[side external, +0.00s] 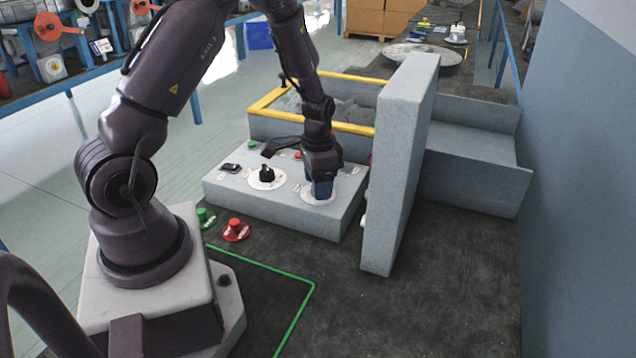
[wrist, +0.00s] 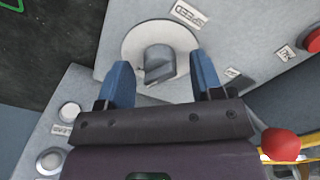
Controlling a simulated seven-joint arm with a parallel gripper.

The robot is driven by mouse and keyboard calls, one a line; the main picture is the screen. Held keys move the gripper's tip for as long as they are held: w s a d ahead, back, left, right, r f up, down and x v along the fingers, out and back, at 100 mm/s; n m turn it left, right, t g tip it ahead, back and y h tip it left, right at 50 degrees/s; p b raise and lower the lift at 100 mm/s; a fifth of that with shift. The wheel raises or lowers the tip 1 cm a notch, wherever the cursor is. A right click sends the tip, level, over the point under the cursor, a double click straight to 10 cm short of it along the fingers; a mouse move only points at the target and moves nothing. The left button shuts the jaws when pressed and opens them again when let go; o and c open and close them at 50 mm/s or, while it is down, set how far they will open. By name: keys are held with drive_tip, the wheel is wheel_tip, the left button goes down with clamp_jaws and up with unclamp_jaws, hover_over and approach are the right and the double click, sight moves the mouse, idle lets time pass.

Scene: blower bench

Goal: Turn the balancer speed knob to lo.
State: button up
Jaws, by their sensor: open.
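The speed knob (wrist: 159,63) is a grey knob on a round pale dial (wrist: 130,50) in the wrist view, beside a label reading SPEED (wrist: 191,14), which appears upside down. My gripper (wrist: 160,62) has its two blue fingers apart, one on each side of the knob. I cannot tell whether either finger touches it. In the side external view my gripper (side external: 320,192) points down over the right-hand dial (side external: 306,197) of the grey control box (side external: 285,213) and hides the knob there. The small labels around the dial are too blurred to read.
A black knob (side external: 266,173) on another dial sits to the left. A black switch (side external: 231,168), a green button (side external: 252,144) and a red button (side external: 298,155) are on the box. A tall grey panel (side external: 405,150) stands close to the right.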

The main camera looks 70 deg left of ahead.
drive_tip(key=shift+f, duration=0.25)
drive_tip(key=c, duration=0.9)
drive_tip(key=n, duration=0.4)
drive_tip(key=shift+n, duration=0.3)
drive_tip(key=n, duration=0.5)
drive_tip(key=shift+n, duration=0.3)
